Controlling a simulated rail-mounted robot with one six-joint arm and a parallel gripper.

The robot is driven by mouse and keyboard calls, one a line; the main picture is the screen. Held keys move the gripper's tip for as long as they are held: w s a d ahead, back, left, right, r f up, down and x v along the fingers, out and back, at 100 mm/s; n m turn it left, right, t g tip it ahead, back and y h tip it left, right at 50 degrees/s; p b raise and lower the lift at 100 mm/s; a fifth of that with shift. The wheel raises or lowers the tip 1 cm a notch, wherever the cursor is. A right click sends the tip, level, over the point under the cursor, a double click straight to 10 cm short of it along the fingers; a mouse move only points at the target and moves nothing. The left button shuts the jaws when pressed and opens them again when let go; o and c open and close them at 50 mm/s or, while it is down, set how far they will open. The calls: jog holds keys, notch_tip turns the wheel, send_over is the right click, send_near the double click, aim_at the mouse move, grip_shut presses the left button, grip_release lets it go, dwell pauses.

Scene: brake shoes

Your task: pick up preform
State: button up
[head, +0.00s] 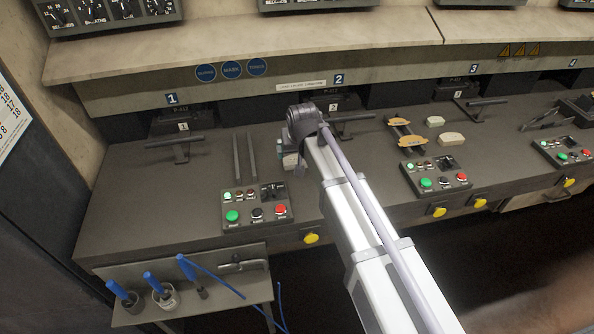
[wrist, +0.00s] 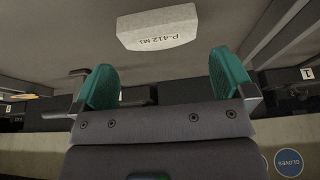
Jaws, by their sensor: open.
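In the wrist view an off-white preform (wrist: 158,27) marked "P-412 M1" lies on the dark bench top. My gripper (wrist: 163,68) is open, with two teal finger pads wide apart. The preform is beyond the fingertips, roughly centred between them, and nothing is held. In the head view my arm hides most of the gripper; only a small pale and teal patch (head: 290,161) shows left of the arm, and I cannot tell gripper from preform there. Two other pale blocks (head: 435,121) (head: 450,139) lie on the bench right of my arm.
Two parallel rails (head: 244,157) lie left of the arm. A button box (head: 257,206) stands at the bench front, another (head: 435,176) farther right. Press 1 with its handle (head: 181,145) is at the back left. Tan curved pieces (head: 411,141) lie on rails right of the arm.

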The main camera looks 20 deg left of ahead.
jog(key=shift+f, duration=0.25)
jog(key=b+x, duration=0.4)
jog(key=x, duration=0.1)
jog(key=shift+w+f+b, duration=0.1)
jog(key=shift+f+b, duration=0.05)
jog(key=shift+b, duration=0.2)
jog(key=shift+r, duration=0.25)
jog(key=c, duration=0.7)
jog(key=shift+o, duration=0.2)
notch_tip(320, 180, up, 10)
jog(key=p, duration=1.1)
jog(key=shift+r, duration=0.25)
